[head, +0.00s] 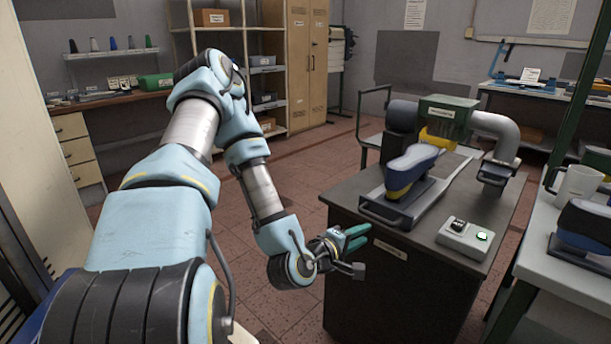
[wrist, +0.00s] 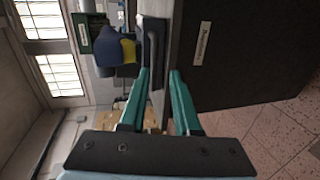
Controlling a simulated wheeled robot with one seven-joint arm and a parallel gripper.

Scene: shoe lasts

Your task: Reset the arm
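My arm stretches from the lower left of the head view, bent at the elbow, with the gripper pointing right. A blue and yellow shoe last (head: 410,170) sits on a grey plate on the cabinet, and it also shows in the wrist view (wrist: 118,52).
The dark cabinet (head: 365,290) stands close by my gripper. On it are a control box (head: 464,240) with a green button and a machine with a grey pipe (head: 500,130). A table at right holds a white mug (head: 578,184) and another last (head: 585,228). Tiled floor lies open behind.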

